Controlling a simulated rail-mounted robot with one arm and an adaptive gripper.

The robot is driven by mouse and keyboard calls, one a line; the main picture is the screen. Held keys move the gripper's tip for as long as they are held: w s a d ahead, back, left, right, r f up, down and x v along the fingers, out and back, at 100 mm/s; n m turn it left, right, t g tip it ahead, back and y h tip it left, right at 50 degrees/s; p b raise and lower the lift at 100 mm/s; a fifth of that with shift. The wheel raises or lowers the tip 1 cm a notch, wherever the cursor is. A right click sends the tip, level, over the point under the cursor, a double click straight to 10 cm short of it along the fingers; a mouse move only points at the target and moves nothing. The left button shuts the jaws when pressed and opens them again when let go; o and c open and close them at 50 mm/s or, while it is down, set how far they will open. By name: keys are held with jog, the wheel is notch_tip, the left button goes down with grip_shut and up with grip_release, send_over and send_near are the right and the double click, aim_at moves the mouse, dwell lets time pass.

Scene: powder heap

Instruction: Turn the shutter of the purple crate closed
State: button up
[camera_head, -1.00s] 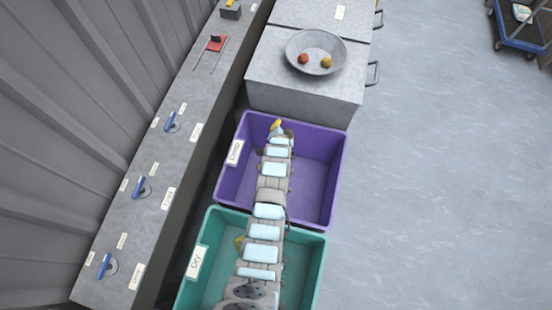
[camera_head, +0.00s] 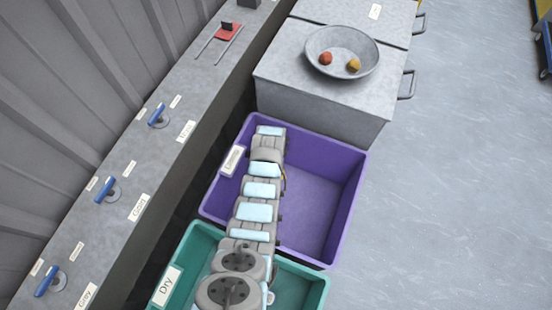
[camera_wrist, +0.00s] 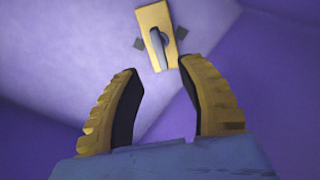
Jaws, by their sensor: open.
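The purple crate (camera_head: 318,215) stands in the middle of the head view, beyond the teal crate. My arm reaches over both crates and hides part of the purple crate's left side. In the wrist view, a small yellow plate (camera_wrist: 147,17) with a grey handle (camera_wrist: 159,50) sits on a purple surface. The handle lies roughly lengthwise along the plate, and dark pieces show at both sides. My gripper (camera_wrist: 160,72) is open and empty, its yellow fingers a little short of the handle. The fingers are hidden in the head view.
The teal crate (camera_head: 300,285) stands nearest. A grey cabinet (camera_head: 320,112) beyond the purple crate bears a bowl (camera_head: 342,42) with a red and a yellow ball. A ledge at left carries blue levers (camera_head: 106,190) and a red slider (camera_head: 228,32).

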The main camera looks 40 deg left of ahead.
notch_tip(320, 180, down, 2)
jog(key=shift+s+f+b, duration=0.15)
jog(key=shift+f+b, duration=0.1)
jog(key=shift+b, duration=0.25)
jog(key=shift+f+b, duration=1.3)
jog(key=shift+f, duration=1)
grip_shut()
